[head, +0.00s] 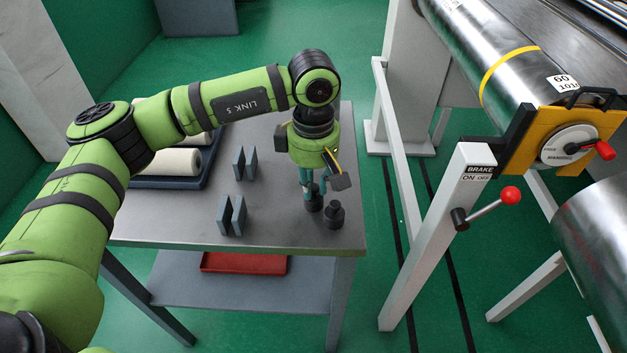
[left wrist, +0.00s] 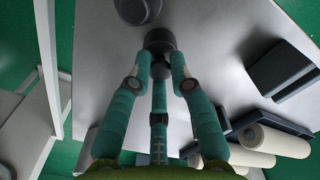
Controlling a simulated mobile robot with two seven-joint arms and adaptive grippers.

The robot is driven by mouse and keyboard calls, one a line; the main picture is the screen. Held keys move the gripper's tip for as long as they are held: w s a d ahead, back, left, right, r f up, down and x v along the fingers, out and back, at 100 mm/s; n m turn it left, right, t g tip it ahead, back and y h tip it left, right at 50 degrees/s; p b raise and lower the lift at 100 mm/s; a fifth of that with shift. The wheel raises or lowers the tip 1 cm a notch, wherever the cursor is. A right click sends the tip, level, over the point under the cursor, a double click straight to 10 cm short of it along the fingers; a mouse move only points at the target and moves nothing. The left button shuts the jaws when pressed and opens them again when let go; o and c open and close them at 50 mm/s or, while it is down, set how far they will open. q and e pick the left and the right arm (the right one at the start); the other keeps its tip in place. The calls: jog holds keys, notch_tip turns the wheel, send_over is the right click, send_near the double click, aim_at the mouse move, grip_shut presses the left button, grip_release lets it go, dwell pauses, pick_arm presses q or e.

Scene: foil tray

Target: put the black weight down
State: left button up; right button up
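My left gripper (head: 314,188) points down over the table's front right corner. Its teal fingers are closed around the top of a black weight (head: 314,203), which also shows between the fingertips in the left wrist view (left wrist: 160,40). The weight is upright and low at the tabletop; I cannot tell whether its base touches the table. A second black weight (head: 334,216) stands on the table just to the right, close beside it, and shows at the top edge of the left wrist view (left wrist: 138,10). My right gripper is in neither view.
The grey table (head: 180,228) bears two pairs of upright dark plates (head: 232,216) and a blue tray (head: 205,178) with white rolls (head: 180,161). A red tray (head: 245,263) lies on the lower shelf. A machine with a brake lever (head: 488,208) stands to the right, beyond a floor gap.

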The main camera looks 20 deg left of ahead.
aim_at(313, 186)
pick_arm(q)
jog(key=shift+o, duration=1.2)
jog(key=shift+r, duration=0.1)
notch_tip(313, 186, up, 12)
jog(key=b, duration=0.1)
